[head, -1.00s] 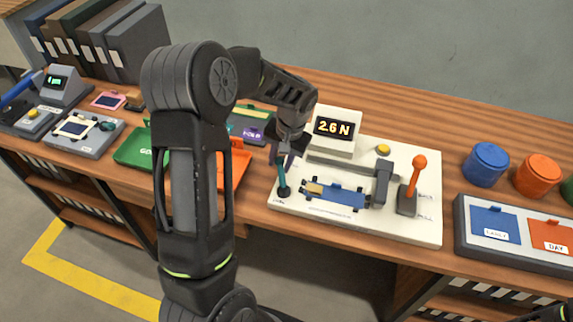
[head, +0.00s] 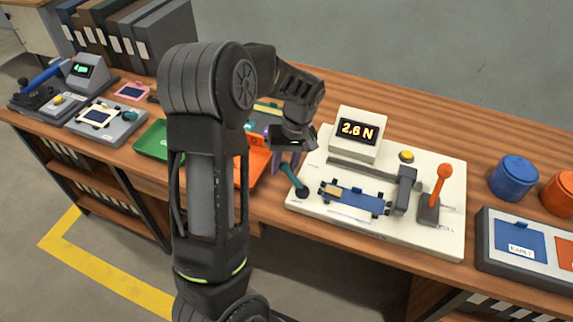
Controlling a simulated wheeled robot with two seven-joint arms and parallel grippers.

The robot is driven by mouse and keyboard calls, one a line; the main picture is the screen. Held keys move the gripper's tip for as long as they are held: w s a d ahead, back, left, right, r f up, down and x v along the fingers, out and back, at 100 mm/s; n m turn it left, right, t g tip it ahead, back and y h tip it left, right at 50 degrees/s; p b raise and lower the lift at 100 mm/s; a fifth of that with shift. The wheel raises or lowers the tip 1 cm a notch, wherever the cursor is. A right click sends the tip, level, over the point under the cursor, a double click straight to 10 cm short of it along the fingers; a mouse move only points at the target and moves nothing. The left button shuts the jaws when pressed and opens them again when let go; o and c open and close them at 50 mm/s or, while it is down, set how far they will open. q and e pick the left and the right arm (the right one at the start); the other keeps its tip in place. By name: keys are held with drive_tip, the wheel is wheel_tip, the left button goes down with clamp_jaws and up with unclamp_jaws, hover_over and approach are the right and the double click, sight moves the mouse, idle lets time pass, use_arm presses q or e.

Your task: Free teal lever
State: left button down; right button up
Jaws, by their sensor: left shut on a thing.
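The teal lever (head: 291,177) stands at the left end of a white test board (head: 435,235), on a dark round pivot. It leans to the left and away from the board's middle. My left gripper (head: 283,160) is shut on the lever's upper end, which its fingers partly hide. On the board lie a blue strip-like piece (head: 358,201) with a tan end, a grey clamp block (head: 405,190) and an upright orange lever (head: 441,187). A display (head: 357,131) at the back reads 2.6 N. My right gripper is out of view.
A green tray (head: 155,143) and an orange tray (head: 250,170) lie left of the board, partly behind my left arm. Blue (head: 513,178) and orange (head: 560,193) round containers and a labelled tray (head: 487,245) stand on the right. Bare wood shows behind the board.

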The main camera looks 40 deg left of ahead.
use_arm(q)
drive_tip(key=shift+s, duration=0.2)
drive_tip(key=c, duration=1.1)
unclamp_jaws()
drive_tip(key=shift+w, duration=0.1)
drive_tip(key=shift+w+r, duration=0.1)
drive_tip(key=shift+r, duration=0.2)
drive_tip(key=r, duration=0.4)
drive_tip(key=w+d+r, duration=0.1)
drive_tip(key=r, duration=0.2)
